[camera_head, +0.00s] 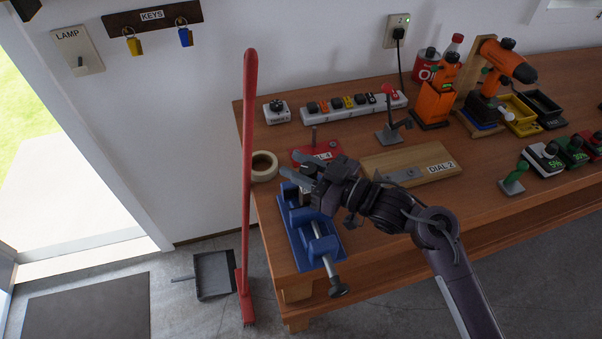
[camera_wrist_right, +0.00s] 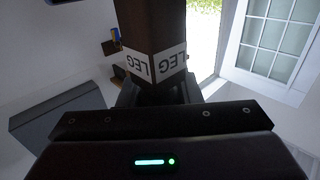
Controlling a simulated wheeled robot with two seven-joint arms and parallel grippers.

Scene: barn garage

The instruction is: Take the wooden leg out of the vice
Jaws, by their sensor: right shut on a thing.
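The blue vice (camera_head: 295,238) is fixed at the front left corner of the workbench, with its screw and handle pointing toward me. My right gripper (camera_head: 292,178) is over the vice's back part and is shut on the wooden leg. The dark brown leg (camera_wrist_right: 152,25) shows in the right wrist view, with white LEG labels around it, between the gripper's fingers. In the head view I cannot make out the leg behind the gripper. Whether the leg still touches the vice jaws is hidden. My left gripper is not in view.
A red-handled broom (camera_head: 247,160) stands just left of the vice, with a tape roll (camera_head: 263,166) near it. Behind are a red dial plate (camera_head: 316,152), the DIAL 2 board (camera_head: 440,165) and a power strip (camera_head: 350,108).

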